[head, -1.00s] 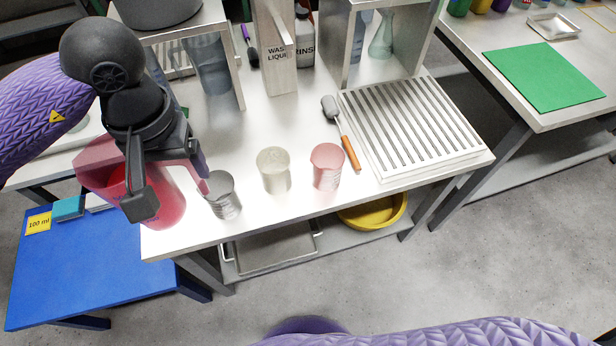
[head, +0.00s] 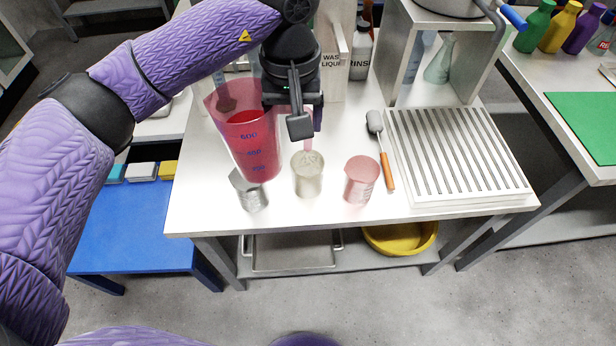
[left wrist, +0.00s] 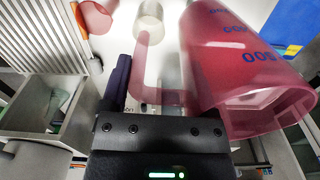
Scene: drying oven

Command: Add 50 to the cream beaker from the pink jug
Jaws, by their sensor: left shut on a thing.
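The pink jug (head: 240,125), see-through with blue volume marks, is held in the air by my left gripper (head: 301,128), shut on its handle. The cream beaker (head: 308,181) stands on the white table just below the gripper and right of the jug. In the left wrist view the jug (left wrist: 245,60) fills the right side, its handle (left wrist: 147,70) lies between the fingers, and the cream beaker (left wrist: 149,20) is at the top. My right gripper is not in view.
A grey beaker (head: 250,193) stands left of the cream one, partly behind the jug's base. A pink beaker (head: 361,182) stands to the right. Beyond it lie an orange-handled tool (head: 387,172) and a slatted rack (head: 455,150). A wooden holder and bottle (head: 360,55) stand behind.

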